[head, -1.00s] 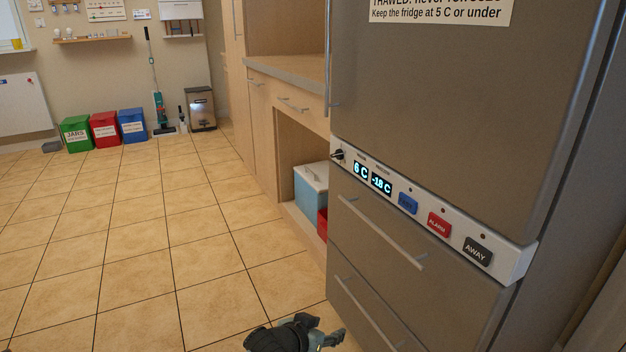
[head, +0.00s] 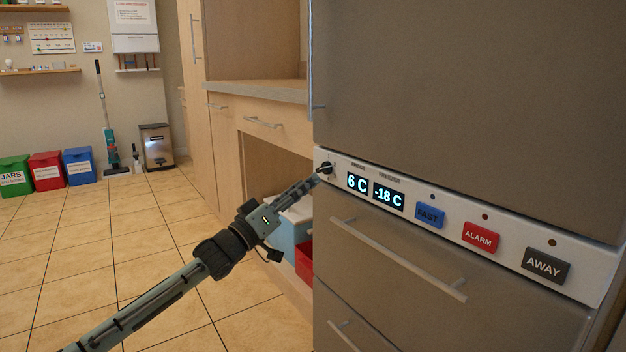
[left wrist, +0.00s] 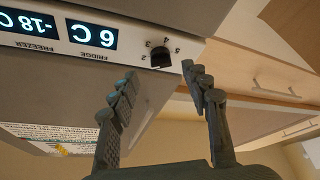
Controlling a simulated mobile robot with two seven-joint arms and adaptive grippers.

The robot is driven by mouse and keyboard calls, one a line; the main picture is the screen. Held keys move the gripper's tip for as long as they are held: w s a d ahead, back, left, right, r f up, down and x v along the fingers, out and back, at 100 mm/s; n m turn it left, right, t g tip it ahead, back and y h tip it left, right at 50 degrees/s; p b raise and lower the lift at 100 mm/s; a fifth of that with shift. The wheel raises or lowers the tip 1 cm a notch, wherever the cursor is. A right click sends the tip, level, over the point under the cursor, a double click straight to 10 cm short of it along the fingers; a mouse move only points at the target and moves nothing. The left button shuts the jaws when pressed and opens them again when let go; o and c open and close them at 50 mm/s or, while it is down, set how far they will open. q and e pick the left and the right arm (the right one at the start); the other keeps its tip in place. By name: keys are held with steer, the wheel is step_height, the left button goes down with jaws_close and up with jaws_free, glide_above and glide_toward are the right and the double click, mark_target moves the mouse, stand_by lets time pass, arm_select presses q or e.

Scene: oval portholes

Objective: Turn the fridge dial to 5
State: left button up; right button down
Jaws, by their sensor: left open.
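The fridge dial (head: 325,168) is a small black knob at the left end of the white control strip (head: 465,215). In the left wrist view the dial (left wrist: 161,57) appears upside down, with printed numbers around it, beside the fridge display (left wrist: 93,32) reading 6 C. My left gripper (head: 312,183) reaches up from the lower left, its fingertips close to the dial in the head view. In the left wrist view the left gripper (left wrist: 157,82) is open and empty, with the dial ahead between its fingers and apart from them. My right gripper is not in view.
The strip also has a freezer display (head: 388,195) at -18 C and FAST (head: 430,215), ALARM (head: 480,237) and AWAY (head: 545,265) buttons. A drawer handle (head: 395,258) juts out below. A counter (head: 260,91) stands left of the fridge.

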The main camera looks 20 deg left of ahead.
mark_target(324, 169)
arm_select(q)
steer(key=x, duration=0.5)
steer(key=shift+w+b, duration=0.15)
steer(key=shift+b, duration=0.2)
jaws_close()
